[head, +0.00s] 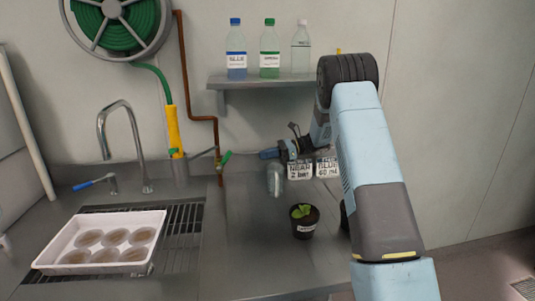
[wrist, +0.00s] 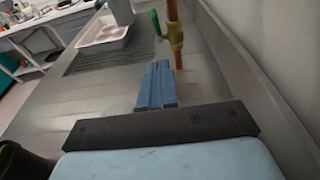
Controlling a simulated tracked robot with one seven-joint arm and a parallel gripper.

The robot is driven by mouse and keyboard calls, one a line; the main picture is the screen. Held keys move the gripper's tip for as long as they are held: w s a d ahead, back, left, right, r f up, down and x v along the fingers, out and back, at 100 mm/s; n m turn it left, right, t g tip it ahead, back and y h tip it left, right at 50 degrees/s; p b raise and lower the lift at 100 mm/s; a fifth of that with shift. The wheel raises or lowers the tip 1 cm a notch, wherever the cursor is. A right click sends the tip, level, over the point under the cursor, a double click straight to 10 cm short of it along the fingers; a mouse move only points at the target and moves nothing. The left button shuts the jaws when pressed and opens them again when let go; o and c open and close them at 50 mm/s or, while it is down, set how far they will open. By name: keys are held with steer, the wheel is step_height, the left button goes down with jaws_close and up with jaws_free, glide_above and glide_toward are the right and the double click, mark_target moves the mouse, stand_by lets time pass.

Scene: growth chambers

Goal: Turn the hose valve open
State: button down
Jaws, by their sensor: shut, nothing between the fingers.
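The hose valve has a green lever (head: 226,158) on the copper pipe (head: 216,125) near the counter's back wall. In the wrist view the green lever (wrist: 156,22) stands upright beside a brass-coloured valve body (wrist: 175,36), ahead of my fingers. My gripper (head: 268,153) points left toward the valve, with a gap between its tips and the lever. In the wrist view my gripper (wrist: 160,66) has its blue fingers together and empty. A green hose (head: 152,70) runs from a wall reel (head: 115,28) to a yellow nozzle (head: 174,130).
A white tray (head: 153,222) of several brown dishes sits on the drain grid. A potted seedling (head: 305,222) and a clear glass vessel (head: 274,180) stand below my arm. A shelf (head: 258,82) holds 3 bottles. A tap (head: 125,135) stands left; the counter's middle is mostly clear.

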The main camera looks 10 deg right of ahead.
glide_toward(224, 161)
steer(key=f, duration=0.2)
steer(key=a+r, duration=0.3)
steer(key=shift+w, duration=0.4)
steer(key=shift+a+r+h, duration=0.15)
steer(key=shift+r+h, duration=0.1)
steer(key=shift+h, duration=0.15)
